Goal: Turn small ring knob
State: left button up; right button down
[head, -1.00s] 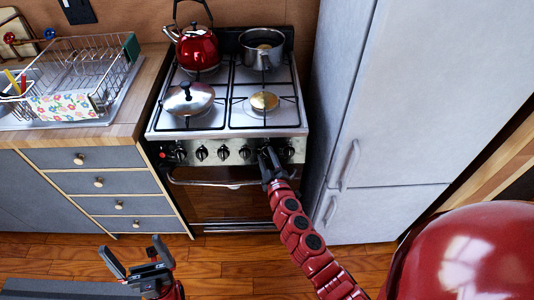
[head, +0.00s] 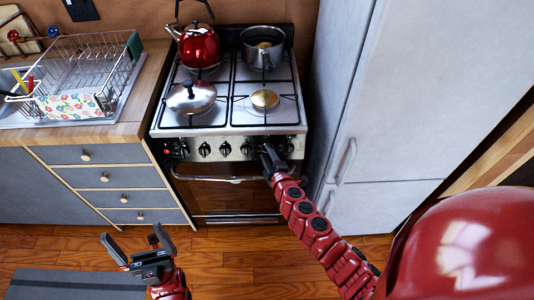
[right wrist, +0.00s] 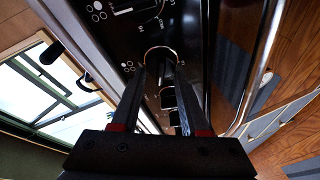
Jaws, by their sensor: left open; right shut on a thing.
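The stove (head: 236,170) has a row of black knobs along its front panel. My right gripper (head: 268,152) is at a knob right of the panel's middle and mostly hides it in the head view. In the right wrist view my right gripper's fingers (right wrist: 161,85) stand on either side of that knob (right wrist: 163,66), which has a bright ring around its base. The gripper is shut on the knob; its exact turn angle is hard to read. My left gripper (head: 138,250) is open and empty, low over the floor.
On the hob are a red kettle (head: 199,47), a steel pot (head: 263,50) and a lidded pan (head: 191,98). The oven handle (head: 207,179) runs below the knobs. A fridge (head: 400,100) stands close on the right, a drawer counter (head: 90,178) on the left.

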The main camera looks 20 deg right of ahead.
jog(key=shift+c, duration=2.1)
grip_release()
jog(key=shift+s, duration=0.1)
jog(key=s+r+b, duration=0.1)
jog(key=s+r, duration=0.2)
jog(key=s, duration=1.4)
jog(key=shift+d+r+b, duration=0.2)
jog(key=shift+d+b, duration=0.05)
jog(key=shift+b, duration=0.15)
